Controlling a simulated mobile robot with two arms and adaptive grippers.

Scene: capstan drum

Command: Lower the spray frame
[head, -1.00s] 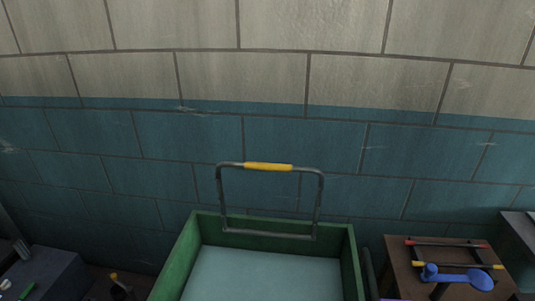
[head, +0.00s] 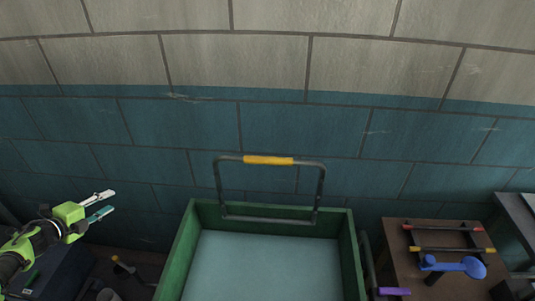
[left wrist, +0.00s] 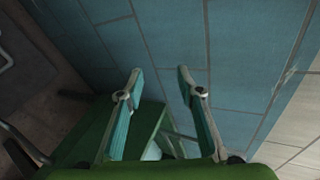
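The spray frame (head: 319,190) is a dark metal loop with a yellow grip (head: 268,160) on its top bar. It stands upright at the back edge of a green tub (head: 181,258), against the blue wall. My left gripper (head: 113,201) is to the left of the frame, apart from it, pointing right. Its two fingers are spread with nothing between them, and they also show open in the left wrist view (left wrist: 159,72). My right gripper is not in view.
A brown stand (head: 402,267) to the right of the tub carries a rack with red and yellow ends and a blue spoon-like object (head: 470,266). A purple object (head: 393,291) is near the tub's right side. The wall is close behind the frame.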

